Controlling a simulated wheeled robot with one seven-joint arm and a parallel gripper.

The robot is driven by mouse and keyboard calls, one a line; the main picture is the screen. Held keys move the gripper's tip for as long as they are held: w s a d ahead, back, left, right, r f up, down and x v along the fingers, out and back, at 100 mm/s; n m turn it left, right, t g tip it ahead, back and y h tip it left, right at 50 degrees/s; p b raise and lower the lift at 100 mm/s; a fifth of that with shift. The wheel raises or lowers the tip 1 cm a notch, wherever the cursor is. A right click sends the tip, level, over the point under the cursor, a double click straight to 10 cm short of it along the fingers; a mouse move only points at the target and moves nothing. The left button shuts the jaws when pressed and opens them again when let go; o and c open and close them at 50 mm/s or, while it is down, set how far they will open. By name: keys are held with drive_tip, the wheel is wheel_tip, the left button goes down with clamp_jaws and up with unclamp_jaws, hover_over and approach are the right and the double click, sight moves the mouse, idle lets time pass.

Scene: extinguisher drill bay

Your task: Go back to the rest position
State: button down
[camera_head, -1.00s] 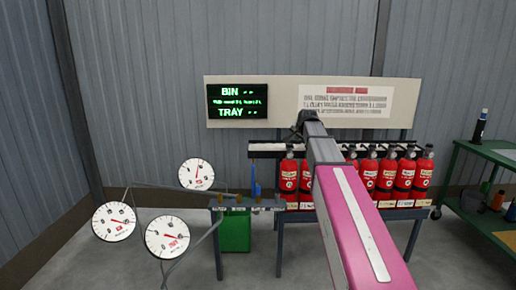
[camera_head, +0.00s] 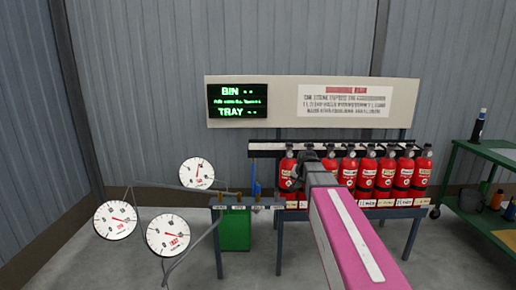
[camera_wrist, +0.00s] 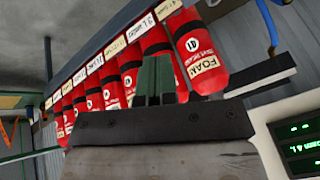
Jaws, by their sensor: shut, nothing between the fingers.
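My gripper (camera_wrist: 154,80) is shut and empty. In the wrist view its two dark green fingers stand together in front of a tilted row of red extinguishers. The nearest of these, marked FOAM (camera_wrist: 200,55), is just to the right of the fingertips; I cannot tell the exact gap. In the head view my pink arm reaches forward from the lower right. Its dark wrist end is in front of the left part of the extinguisher row (camera_head: 368,172); the fingers cannot be made out there.
The extinguishers stand on a rack under a black rail (camera_head: 268,149). A lit BIN/TRAY screen (camera_head: 237,101) and a notice (camera_head: 345,101) are above. Several gauges (camera_head: 168,236) and a green bin (camera_head: 236,230) are at left. A green cart (camera_head: 470,200) is at right.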

drive_tip(key=s+f+n+g, duration=0.2)
drive_tip(key=s+f, duration=0.7)
drive_tip(key=s, duration=0.3)
drive_tip(key=s+f+n+g, duration=0.2)
drive_tip(key=s+f+g, duration=0.1)
drive_tip(key=s+f, duration=0.6)
drive_tip(key=s, duration=0.3)
drive_tip(key=shift+s+n+g+h, duration=0.3)
drive_tip(key=shift+s+n, duration=0.1)
